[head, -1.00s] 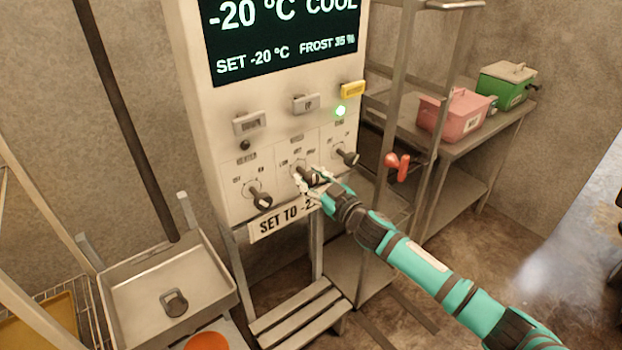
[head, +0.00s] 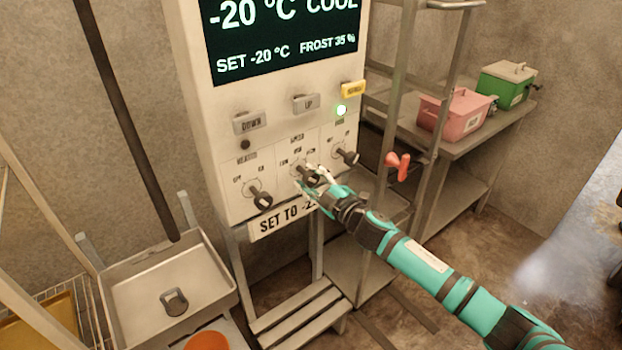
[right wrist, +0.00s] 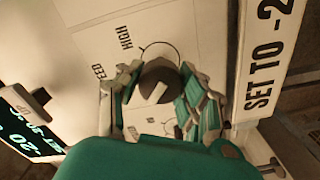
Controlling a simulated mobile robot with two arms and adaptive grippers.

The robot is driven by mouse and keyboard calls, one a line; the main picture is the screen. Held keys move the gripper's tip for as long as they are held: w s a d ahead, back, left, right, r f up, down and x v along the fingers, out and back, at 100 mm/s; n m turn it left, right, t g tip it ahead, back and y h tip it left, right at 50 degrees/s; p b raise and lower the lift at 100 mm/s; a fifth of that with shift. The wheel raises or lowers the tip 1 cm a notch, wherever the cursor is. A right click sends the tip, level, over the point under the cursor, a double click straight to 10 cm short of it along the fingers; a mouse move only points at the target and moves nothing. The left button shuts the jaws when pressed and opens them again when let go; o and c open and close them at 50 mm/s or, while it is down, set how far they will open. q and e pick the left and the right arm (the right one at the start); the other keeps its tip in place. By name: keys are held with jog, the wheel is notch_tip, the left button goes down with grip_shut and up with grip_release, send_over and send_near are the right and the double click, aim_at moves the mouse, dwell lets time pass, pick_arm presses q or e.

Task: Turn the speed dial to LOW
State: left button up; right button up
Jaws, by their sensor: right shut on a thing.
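The speed dial (head: 303,173) is the middle one of three dark knobs low on the white control panel (head: 222,150). My right gripper (head: 310,179) is shut on it. In the right wrist view the dark dial (right wrist: 158,82) sits between my right fingers (right wrist: 155,98). Its white mark slants toward the picture's lower left, away from the HIGH label (right wrist: 125,37). The LOW label is too small in the head view, and I cannot tell if the mark lines up with it. My left gripper is not in view.
The heater knob (head: 262,199) is left of the dial and another knob (head: 349,157) is right of it, both close. A metal rack, pink bin (head: 455,113) and green bin (head: 505,84) stand at the right.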

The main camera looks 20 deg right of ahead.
jog(key=shift+f+n, duration=0.1)
jog(key=shift+n, duration=0.4)
jog(key=o, duration=1.2)
jog(key=v, duration=1.2)
